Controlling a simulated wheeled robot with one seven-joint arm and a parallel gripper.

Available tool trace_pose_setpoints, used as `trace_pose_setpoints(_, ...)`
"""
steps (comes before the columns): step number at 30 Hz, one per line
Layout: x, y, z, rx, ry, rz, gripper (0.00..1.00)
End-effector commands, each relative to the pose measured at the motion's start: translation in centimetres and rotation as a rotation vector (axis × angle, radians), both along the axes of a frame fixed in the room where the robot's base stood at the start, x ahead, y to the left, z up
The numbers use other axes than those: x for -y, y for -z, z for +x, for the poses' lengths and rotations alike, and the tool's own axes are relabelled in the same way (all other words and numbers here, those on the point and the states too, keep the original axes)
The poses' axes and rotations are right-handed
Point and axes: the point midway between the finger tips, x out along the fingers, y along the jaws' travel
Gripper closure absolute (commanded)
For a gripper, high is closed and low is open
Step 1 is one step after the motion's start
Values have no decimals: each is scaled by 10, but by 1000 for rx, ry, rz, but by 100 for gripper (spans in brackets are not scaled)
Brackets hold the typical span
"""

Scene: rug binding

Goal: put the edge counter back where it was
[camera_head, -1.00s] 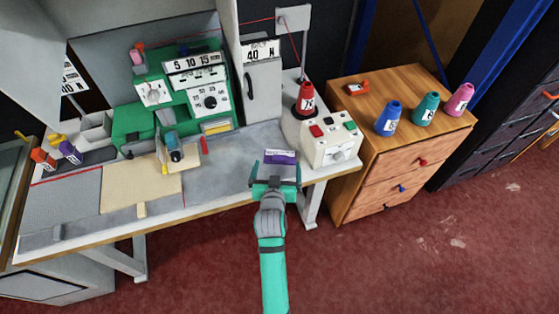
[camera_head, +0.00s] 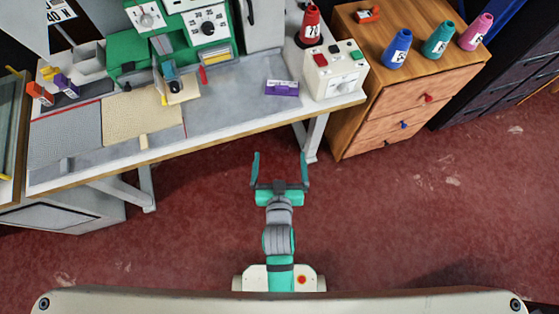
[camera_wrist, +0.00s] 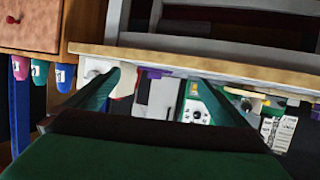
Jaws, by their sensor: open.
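No label readable here names the edge counter, so I cannot tell for certain which thing it is. A small purple block with a white label (camera_head: 282,88) lies on the grey worktop (camera_head: 235,108) near its front edge, left of the white button box. It also shows as a purple patch in the wrist view (camera_wrist: 156,73). My gripper (camera_head: 280,165) is open and empty, with its fingers spread. It is in front of the bench, over the red floor in the head view, clear of the purple block.
The white button box (camera_head: 335,80) and a red cone (camera_head: 310,28) stand at the bench's right end. The green machine (camera_head: 125,65) stands at the left. Floor before the bench is free.

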Motion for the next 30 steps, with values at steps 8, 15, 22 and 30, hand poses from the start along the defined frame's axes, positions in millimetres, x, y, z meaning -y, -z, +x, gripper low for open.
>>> trace_pose_setpoints(8, -2, -11, -102, 33, -19, 8, 0)
trace_pose_setpoints(15, -3, -43, -172, 71, -12, 16, 0)
trace_pose_setpoints(22, 0, -65, -204, 94, 2, 22, 0)
trace_pose_setpoints(30, 0, -69, -207, 99, 3, 22, 0)
